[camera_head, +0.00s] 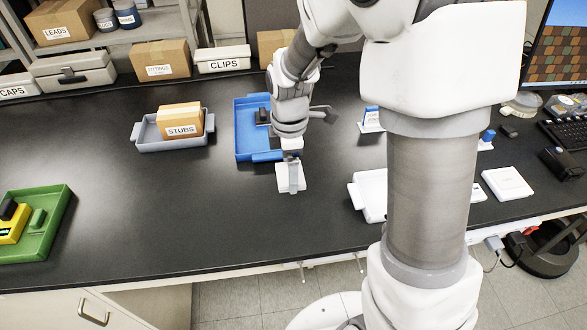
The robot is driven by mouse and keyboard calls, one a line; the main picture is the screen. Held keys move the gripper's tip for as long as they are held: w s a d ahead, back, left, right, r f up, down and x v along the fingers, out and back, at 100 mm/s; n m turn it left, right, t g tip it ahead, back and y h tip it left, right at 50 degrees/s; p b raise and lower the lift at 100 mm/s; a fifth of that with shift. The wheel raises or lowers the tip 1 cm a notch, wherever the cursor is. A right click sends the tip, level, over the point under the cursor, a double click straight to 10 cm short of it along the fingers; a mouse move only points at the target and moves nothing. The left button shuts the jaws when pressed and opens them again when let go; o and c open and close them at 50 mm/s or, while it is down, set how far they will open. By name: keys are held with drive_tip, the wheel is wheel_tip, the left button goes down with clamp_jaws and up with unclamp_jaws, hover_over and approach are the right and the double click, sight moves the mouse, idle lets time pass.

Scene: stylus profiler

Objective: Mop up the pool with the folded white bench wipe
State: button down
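A small white square pad, which looks like the folded bench wipe (283,183), shows near the middle of the black bench. My gripper (294,186) points down at it, and its grey fingers overlap the pad's middle. I see the fingers edge-on, so I cannot tell whether they are shut on the wipe or only over it. I also cannot tell whether the wipe touches the bench. I cannot make out the pool; the dark bench top shows only glossy reflections, and my arm hides part of the bench.
A blue tray (243,133) lies just behind my gripper. A grey tray (155,146) holds the STUBS box (181,119). A green tray (50,235) stands at far left, a white tray (370,202) to the right. The black bench (180,210) is clear at front centre-left.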

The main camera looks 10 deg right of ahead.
drive_tip(key=shift+r+p, duration=0.35)
drive_tip(key=shift+r, duration=0.35)
idle(0.6)
